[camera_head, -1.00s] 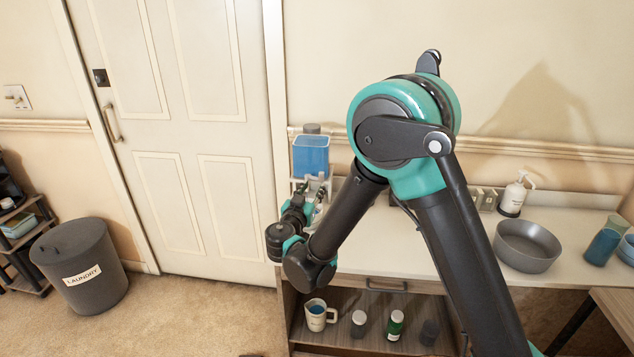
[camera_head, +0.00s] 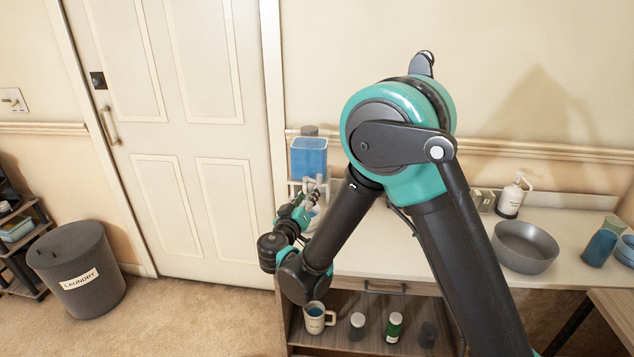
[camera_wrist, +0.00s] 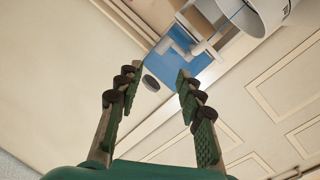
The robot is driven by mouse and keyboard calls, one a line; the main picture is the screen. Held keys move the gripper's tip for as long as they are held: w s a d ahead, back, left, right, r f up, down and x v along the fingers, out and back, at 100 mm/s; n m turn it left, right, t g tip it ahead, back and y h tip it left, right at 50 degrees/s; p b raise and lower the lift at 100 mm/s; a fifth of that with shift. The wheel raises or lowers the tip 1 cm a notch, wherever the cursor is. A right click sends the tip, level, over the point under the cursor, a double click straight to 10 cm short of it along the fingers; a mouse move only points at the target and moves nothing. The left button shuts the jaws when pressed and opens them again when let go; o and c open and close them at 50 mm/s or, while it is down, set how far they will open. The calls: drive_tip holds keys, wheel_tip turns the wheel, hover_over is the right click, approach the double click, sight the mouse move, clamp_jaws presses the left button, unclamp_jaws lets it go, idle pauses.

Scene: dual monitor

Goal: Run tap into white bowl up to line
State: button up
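A clear tank of blue liquid (camera_head: 309,157) stands at the left end of the counter, by the door frame. Its white tap (camera_head: 305,187) is at the front; the wrist view shows the tap (camera_wrist: 178,48) against the blue tank, beyond my fingertips. My gripper (camera_wrist: 158,76) is open and empty, apart from the tap. In the head view my gripper (camera_head: 314,197) is small, in front of the tap. A white round vessel (camera_wrist: 256,12), perhaps the white bowl, is cut off at the top of the wrist view.
A grey bowl (camera_head: 525,247) and a white pump bottle (camera_head: 512,196) stand on the counter (camera_head: 430,262) at right. A mug (camera_head: 316,317) and several jars sit on the shelf below. A laundry bin (camera_head: 80,272) stands on the floor at left.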

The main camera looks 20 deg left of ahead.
drive_tip(key=w+n, duration=0.4)
drive_tip(key=n, duration=0.6)
drive_tip(key=w+n, duration=0.4)
drive_tip(key=n, duration=0.6)
drive_tip(key=w+a+n, duration=0.1)
drive_tip(key=w+n, duration=0.3)
drive_tip(key=n, duration=0.6)
drive_tip(key=shift+w+f, duration=0.15)
drive_tip(key=shift+w, duration=0.25)
drive_tip(key=shift+d, duration=0.1)
clamp_jaws()
